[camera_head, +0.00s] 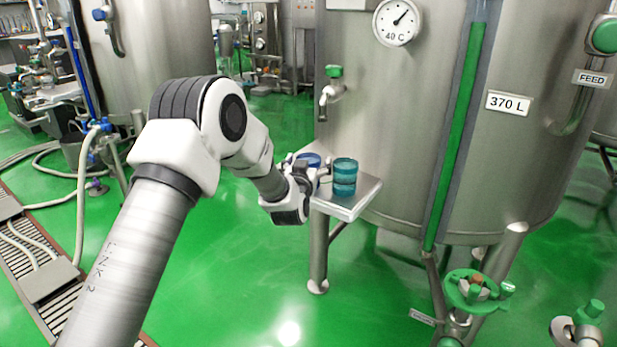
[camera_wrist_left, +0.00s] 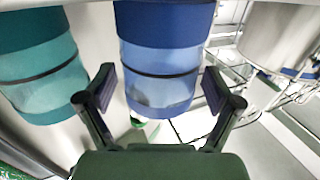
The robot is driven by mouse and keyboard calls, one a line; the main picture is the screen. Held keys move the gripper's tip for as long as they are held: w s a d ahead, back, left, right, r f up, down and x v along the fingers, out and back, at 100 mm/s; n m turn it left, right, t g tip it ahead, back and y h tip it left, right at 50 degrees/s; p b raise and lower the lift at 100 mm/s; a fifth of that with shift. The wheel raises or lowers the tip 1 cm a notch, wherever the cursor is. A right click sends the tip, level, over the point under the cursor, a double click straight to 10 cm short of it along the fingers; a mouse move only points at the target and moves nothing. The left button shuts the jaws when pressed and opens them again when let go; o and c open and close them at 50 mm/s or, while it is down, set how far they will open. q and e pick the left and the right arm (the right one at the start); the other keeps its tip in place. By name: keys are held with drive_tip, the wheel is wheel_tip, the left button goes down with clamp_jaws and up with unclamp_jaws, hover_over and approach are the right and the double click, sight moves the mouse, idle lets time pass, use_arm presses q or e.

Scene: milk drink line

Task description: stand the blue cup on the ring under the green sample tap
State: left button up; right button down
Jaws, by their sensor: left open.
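The blue cup (camera_head: 309,159) stands on the small metal shelf (camera_head: 350,207) at the tank's side, partly hidden by my left gripper (camera_head: 316,168) in the head view. In the left wrist view the blue cup (camera_wrist_left: 160,60) shows between the two open fingers of my left gripper (camera_wrist_left: 160,90), one finger on each side. I cannot tell whether they touch it. The green sample tap (camera_head: 333,88) sticks out of the tank above the shelf. I cannot make out the ring under it. My right gripper is not in view.
A teal cup (camera_head: 345,177) stands close to the right of the blue cup; it is left of it in the left wrist view (camera_wrist_left: 40,65). The large tank (camera_head: 400,120) is right behind the shelf. Open green floor (camera_head: 240,270) lies in front.

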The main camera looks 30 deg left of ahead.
use_arm(q)
drive_tip(key=shift+s, duration=0.1)
drive_tip(key=c, duration=1.2)
